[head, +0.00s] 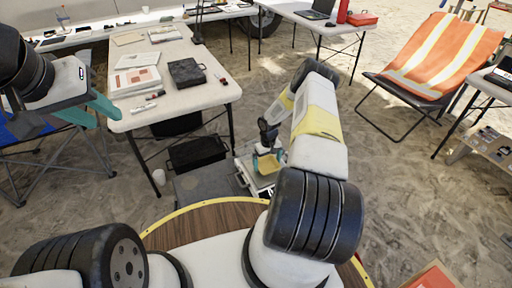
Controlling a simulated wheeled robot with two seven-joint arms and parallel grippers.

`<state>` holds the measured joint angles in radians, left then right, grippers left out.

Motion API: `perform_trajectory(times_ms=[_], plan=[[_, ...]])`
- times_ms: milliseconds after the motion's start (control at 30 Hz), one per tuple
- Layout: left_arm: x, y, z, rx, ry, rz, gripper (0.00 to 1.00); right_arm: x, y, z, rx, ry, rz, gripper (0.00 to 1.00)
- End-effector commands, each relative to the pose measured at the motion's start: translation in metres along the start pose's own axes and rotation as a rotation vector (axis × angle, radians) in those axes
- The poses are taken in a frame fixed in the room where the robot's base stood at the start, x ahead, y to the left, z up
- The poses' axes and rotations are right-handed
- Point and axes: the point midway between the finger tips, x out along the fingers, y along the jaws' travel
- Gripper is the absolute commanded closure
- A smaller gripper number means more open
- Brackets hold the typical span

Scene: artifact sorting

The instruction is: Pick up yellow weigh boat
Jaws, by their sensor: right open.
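The yellow weigh boat (268,164) shows low in the middle of the head view, over or in a pale tray (259,183) near the ground. My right gripper (267,156) reaches down to it. Its teal fingers are open, with the yellow boat between or just below them; contact cannot be made out at this size. My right arm hides part of the area to the right. My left gripper (100,106) is at the left edge, raised beside the white table, with one teal finger showing; its jaw opening is not clear.
A white folding table (200,98) with papers, a black case (187,71) and markers stands at upper left. Black crates (197,153) sit beneath and before it. An orange deck chair (443,55) is at right. Sandy ground between is open.

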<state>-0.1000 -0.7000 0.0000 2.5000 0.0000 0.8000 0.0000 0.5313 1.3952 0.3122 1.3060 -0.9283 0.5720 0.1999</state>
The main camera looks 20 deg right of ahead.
Motion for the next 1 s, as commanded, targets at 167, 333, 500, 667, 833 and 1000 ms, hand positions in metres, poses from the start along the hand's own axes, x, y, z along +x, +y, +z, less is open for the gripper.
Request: perform_trajectory(times_ms=[167, 333, 500, 667, 833, 1000], plan=[[0.0, 0.0, 0.0, 0.0, 0.0, 0.0, 0.64, 0.0002, 0.0001, 0.0, 0.0, 0.0, 0.0, 0.0], [0.0, 0.0, 0.0, 0.0, 0.0, 0.0, 0.64, 0.0002, 0.0002, 0.0001, 0.0, 0.0, 0.0, 0.24], [0.0, 0.0, 0.0, 0.0, 0.0, 0.0, 0.64, 0.0003, 0.0002, 0.0001, 0.0, 0.0, 0.0, 0.5], [0.0, 0.0, 0.0, 0.0, 0.0, 0.0, 0.64, 0.0002, 0.0002, 0.0001, 0.0, 0.0, 0.0, 0.51], [0.0, 0.0, 0.0, 0.0, 0.0, 0.0, 0.64, 0.0001, 0.0002, 0.0002, 0.0, 0.0, 0.0, 0.51], [0.0, 0.0, 0.0, 0.0, 0.0, 0.0, 0.64, -0.0045, 0.0008, 0.0004, 0.0, 0.0, 0.0, 0.52]])
